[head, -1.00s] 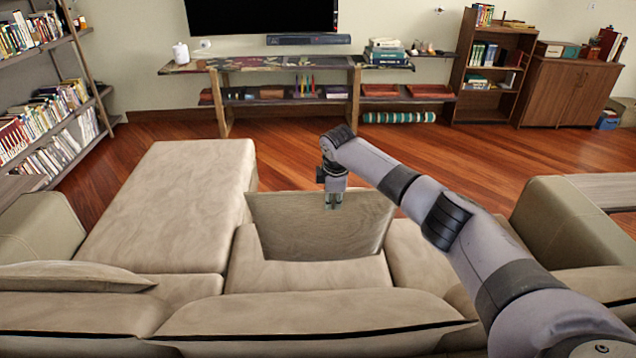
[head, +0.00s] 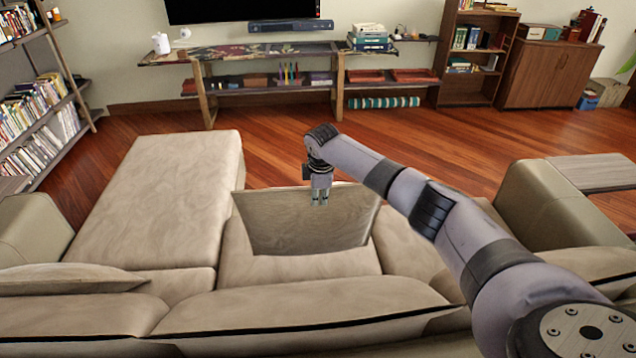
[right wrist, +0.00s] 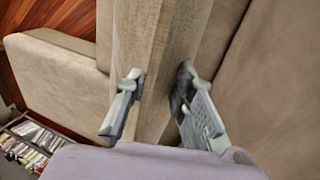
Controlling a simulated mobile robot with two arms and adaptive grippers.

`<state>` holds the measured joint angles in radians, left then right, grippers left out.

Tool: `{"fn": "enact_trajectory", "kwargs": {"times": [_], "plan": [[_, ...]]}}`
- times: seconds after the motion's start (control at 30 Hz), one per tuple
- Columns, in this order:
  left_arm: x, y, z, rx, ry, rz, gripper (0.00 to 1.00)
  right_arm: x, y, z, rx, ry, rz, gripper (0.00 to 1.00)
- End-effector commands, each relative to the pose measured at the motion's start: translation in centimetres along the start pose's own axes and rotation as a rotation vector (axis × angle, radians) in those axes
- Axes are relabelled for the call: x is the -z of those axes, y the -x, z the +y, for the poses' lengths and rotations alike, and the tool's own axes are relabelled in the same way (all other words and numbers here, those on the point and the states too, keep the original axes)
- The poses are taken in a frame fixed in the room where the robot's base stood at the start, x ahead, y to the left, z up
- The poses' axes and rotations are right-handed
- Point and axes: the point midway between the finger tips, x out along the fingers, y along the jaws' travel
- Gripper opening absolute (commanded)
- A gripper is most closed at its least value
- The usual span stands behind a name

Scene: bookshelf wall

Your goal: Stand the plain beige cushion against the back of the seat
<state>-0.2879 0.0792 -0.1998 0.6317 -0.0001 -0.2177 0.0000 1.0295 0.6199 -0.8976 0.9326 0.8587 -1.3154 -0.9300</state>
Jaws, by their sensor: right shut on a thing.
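The plain beige cushion (head: 306,220) hangs or stands upright over the middle seat of the sofa (head: 270,264), its broad face toward the head camera. My right gripper (head: 320,199) is shut on its top edge. In the right wrist view the cushion (right wrist: 158,60) passes between the two fingers (right wrist: 158,108). The back of the seat (head: 300,308) is nearer the head camera, with a strip of bare seat between it and the cushion. I cannot tell whether the cushion's lower edge touches the seat. My left gripper is not in view.
A long chaise section (head: 165,200) extends at the left and an armrest (head: 550,205) stands at the right. Another cushion (head: 65,278) lies at the sofa's left back. Wooden floor (head: 270,150) lies open beyond the sofa, up to a low shelf (head: 240,57).

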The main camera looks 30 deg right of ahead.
Motion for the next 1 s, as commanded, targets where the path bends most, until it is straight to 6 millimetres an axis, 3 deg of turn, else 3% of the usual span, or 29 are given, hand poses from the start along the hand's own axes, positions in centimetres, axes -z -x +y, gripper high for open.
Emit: {"fn": "enact_trajectory", "kwargs": {"times": [0.2, 0.6, 1.0], "plan": [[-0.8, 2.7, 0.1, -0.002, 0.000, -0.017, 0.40, 0.0, -0.4, -2.5, 0.000, 0.001, 0.002, 0.00], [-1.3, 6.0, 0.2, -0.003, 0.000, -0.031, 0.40, -0.1, -2.4, -7.7, 0.000, 0.001, 0.001, 0.00], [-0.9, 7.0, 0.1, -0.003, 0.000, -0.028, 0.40, 0.0, -4.4, -11.4, -0.003, 0.000, 0.003, 0.00]]}}
